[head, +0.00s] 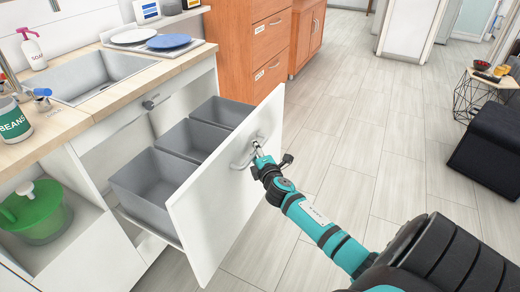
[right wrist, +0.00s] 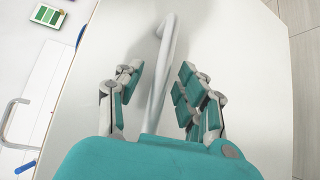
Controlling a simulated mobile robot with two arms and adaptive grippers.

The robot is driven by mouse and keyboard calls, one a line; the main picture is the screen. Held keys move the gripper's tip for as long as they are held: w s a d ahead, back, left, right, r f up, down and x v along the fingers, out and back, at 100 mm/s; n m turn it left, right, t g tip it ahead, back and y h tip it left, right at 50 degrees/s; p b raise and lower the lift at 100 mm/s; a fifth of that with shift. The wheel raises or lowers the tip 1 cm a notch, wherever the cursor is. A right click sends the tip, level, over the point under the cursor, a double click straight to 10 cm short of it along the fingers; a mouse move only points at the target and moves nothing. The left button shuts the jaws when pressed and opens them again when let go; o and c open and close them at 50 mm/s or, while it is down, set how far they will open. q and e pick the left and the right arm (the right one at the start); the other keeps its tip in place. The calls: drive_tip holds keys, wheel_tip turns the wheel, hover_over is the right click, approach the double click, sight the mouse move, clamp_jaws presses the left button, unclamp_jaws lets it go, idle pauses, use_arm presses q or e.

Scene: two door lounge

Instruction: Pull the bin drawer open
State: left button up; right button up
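The bin drawer is pulled out from under the counter, with its white front panel (head: 225,205) standing well clear of the cabinet. Several grey bins (head: 152,185) sit inside it. A curved metal handle (head: 243,158) is on the panel's outer face. My right gripper (head: 261,158) is at this handle. In the right wrist view the handle (right wrist: 157,85) runs between the two fingers of my right gripper (right wrist: 160,90). The fingers are apart, with a gap on each side of the bar. My left gripper is not in view.
A sink (head: 85,78) and a beans can (head: 12,120) are on the counter. A green container (head: 38,212) stands in the open cabinet at left. Orange wooden drawers (head: 245,40) stand behind. The floor (head: 345,130) right of the drawer is clear up to a dark sofa (head: 487,150).

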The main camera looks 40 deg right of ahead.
drive_tip(key=v, duration=1.1)
drive_tip(key=shift+s, duration=0.35)
drive_tip(key=shift+a, duration=0.1)
